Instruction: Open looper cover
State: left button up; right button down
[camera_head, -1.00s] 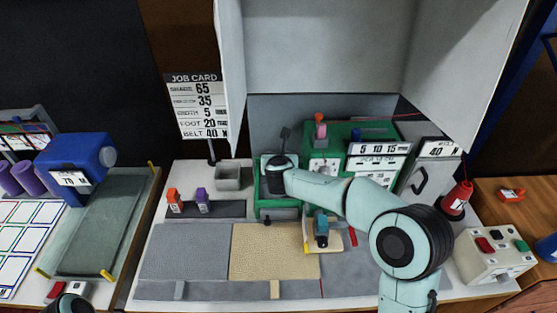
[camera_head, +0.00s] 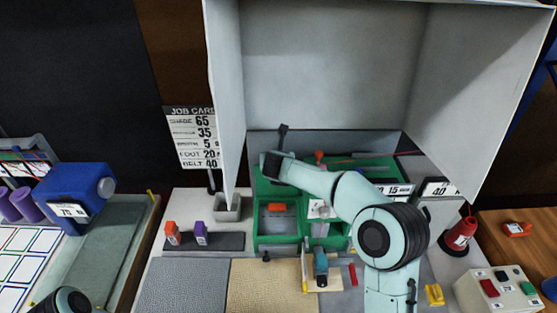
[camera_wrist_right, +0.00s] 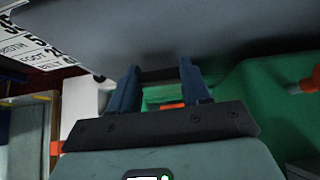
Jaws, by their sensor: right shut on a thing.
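The green machine (camera_head: 345,172) stands under the grey hood. Its front left recess (camera_head: 277,226) is exposed, with a grey inside and an orange piece (camera_head: 277,207) at its back edge. My right gripper (camera_wrist_right: 158,82) is at the machine's back left, above and behind that recess. In the right wrist view its two blue fingers are shut on a dark bar (camera_wrist_right: 160,75), apparently the looper cover's handle. The cover itself is mostly hidden by my right arm and hand. A dark rounded part of my left arm shows at the lower left; its gripper is out of view.
The grey hood (camera_head: 320,60) surrounds the workspace at back and sides. A grey bin (camera_head: 228,210) and orange and purple pieces (camera_head: 187,234) stand left of the machine. A red cone (camera_head: 460,233) and a button box (camera_head: 497,288) are at right.

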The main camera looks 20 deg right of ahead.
jog(key=shift+r, duration=0.3)
jog(key=c, duration=0.5)
grip_release()
pick_arm(q)
jog(key=shift+r, duration=0.1)
pick_arm(e)
jog(key=shift+s, duration=0.15)
jog(key=shift+f, duration=0.1)
pick_arm(q)
jog(key=shift+s+f+b, duration=1)
jog(key=shift+s+f, duration=0.3)
jog(key=shift+s, duration=0.2)
pick_arm(e)
jog(key=v, duration=1.3)
jog(key=shift+s, duration=0.15)
jog(key=shift+a, duration=0.1)
